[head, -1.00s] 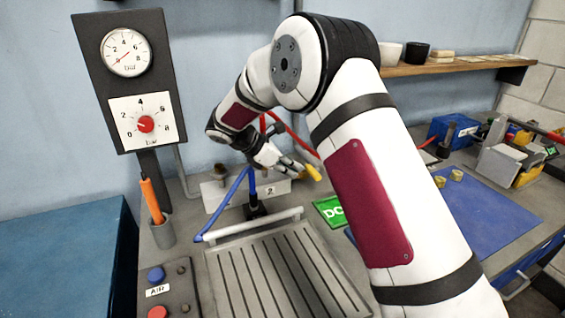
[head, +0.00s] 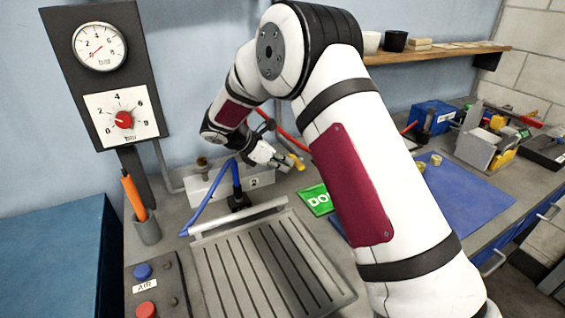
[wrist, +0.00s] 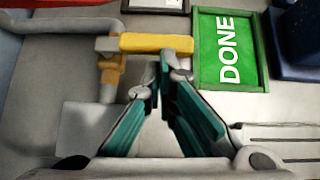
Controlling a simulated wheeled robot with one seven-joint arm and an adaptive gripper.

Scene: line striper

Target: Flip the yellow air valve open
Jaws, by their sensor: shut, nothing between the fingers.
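The yellow air valve handle (wrist: 157,43) lies level across the top of the wrist view, above a brass valve body (wrist: 112,75) on a grey pipe. In the head view the handle (head: 297,162) shows as a small yellow bar beside my fingertips. My gripper (wrist: 165,66) is shut and empty. Its tips are just below the right half of the handle in the wrist view; I cannot tell whether they touch it. In the head view my gripper (head: 285,165) is left of the handle. The valve body is hidden there.
A green DONE sign (wrist: 228,50) lies right of the handle. Blue (head: 210,197) and red (head: 287,132) hoses run near my wrist. A slotted metal plate (head: 270,265) lies in front. A gauge panel (head: 100,46) with a red knob (head: 123,120) stands left.

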